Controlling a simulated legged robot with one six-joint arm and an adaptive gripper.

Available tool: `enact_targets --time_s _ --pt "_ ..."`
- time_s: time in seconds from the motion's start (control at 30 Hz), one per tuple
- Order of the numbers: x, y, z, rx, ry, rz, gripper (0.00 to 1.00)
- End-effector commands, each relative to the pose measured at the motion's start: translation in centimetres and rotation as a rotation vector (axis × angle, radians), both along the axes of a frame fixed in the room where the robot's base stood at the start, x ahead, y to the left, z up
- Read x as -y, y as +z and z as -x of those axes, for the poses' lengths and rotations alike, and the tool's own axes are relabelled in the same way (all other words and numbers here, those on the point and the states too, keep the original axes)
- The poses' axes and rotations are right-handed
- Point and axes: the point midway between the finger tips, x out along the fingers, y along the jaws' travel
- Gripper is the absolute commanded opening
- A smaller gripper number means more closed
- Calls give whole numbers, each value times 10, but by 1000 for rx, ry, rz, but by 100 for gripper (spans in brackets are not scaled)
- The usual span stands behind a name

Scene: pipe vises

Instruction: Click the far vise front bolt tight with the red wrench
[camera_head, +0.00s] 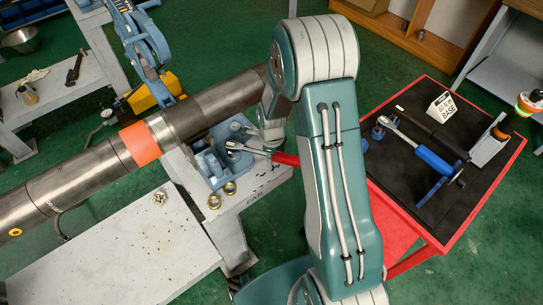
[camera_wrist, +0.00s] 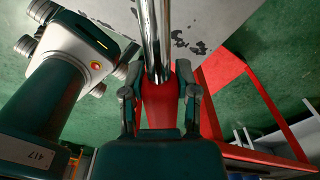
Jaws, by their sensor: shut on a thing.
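The red wrench has a red handle (camera_head: 285,159) and a chrome head that reaches left to the blue vise (camera_head: 212,170) under the pipe. I cannot tell whether the head is seated on the vise's front bolt. The stand under this vise carries a partly hidden label that seems to begin with "FA". In the wrist view, my gripper (camera_wrist: 160,92) is shut around the red handle (camera_wrist: 159,108), with the chrome shaft (camera_wrist: 153,35) pointing away from me. In the head view, my arm hides the fingers and the end of the handle.
A long steel pipe (camera_head: 85,172) with an orange band crosses the left side. Another blue vise (camera_head: 140,40) stands behind it. A red-edged cart (camera_head: 395,205) at right holds a blue-handled wrench (camera_head: 432,160) and other tools. Two brass rings lie by the vise under the pipe.

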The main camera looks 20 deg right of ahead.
Motion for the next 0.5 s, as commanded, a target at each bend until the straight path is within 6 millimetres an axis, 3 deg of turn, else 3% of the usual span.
enact_targets --time_s 0.5 --pt "0 -6 -1 1 0 0 0"
